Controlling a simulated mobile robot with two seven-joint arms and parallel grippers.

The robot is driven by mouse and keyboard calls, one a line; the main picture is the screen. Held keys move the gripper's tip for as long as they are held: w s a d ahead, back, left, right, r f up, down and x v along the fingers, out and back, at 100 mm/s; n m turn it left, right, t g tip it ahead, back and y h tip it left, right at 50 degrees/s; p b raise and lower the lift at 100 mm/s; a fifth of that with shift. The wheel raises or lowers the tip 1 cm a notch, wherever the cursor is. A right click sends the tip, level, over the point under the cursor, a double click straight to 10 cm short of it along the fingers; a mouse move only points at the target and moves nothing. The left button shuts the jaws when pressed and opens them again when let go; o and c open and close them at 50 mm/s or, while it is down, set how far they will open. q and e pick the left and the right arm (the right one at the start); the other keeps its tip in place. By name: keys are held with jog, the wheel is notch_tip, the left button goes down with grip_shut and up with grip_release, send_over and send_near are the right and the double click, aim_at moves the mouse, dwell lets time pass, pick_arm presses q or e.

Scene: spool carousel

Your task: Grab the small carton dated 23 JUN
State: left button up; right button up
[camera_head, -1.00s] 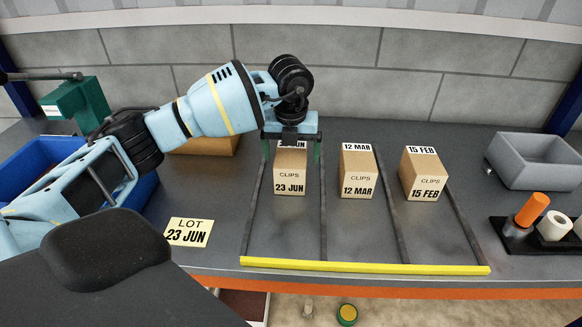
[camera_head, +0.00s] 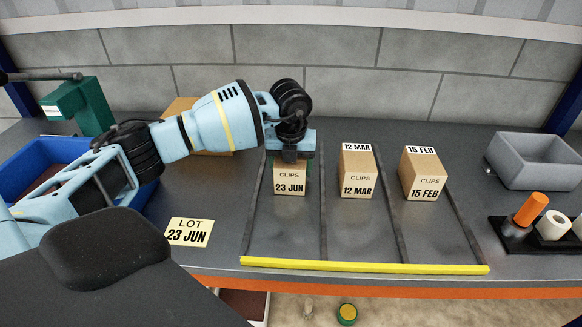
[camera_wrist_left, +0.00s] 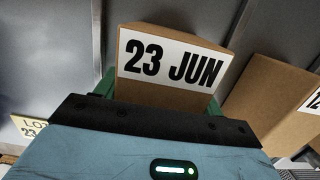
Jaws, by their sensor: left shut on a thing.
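The small carton dated 23 JUN (camera_head: 290,184) stands upright in the left lane of the rack, its front label facing me. My left gripper (camera_head: 291,165) is over it from above, shut on it, and hides its top. In the left wrist view the carton (camera_wrist_left: 165,92) shows its 23 JUN label, with green finger parts at both sides of it. The carton still appears to rest on the rack surface. A yellow card (camera_head: 188,232) reading LOT 23 JUN lies left of the rack. My right gripper is not in view.
Cartons dated 12 MAR (camera_head: 357,178) and 15 FEB (camera_head: 423,178) stand in the lanes to the right. A yellow strip (camera_head: 365,265) edges the rack's front. A grey bin (camera_head: 540,175) stands at right, a blue bin (camera_head: 20,180) at left, and a brown box (camera_head: 180,108) behind my arm.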

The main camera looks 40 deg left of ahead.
pick_arm(q)
jog(key=c, duration=0.4)
jog(key=shift+o, duration=0.2)
jog(key=shift+r, duration=0.15)
jog(key=shift+r, duration=0.3)
notch_tip(320, 180, up, 2)
jog(key=shift+w+r, duration=0.1)
jog(key=shift+r, duration=0.15)
jog(key=shift+s+d+r, duration=0.15)
jog(key=shift+s+d, duration=0.05)
jog(key=shift+s, duration=0.45)
jog(key=s+d, duration=0.1)
jog(key=s, duration=0.3)
jog(key=s+d+r, duration=0.1)
jog(key=s+d, duration=0.1)
jog(key=s, duration=0.3)
jog(key=s+d, duration=0.2)
jog(key=s, duration=0.3)
jog(key=shift+r, duration=0.2)
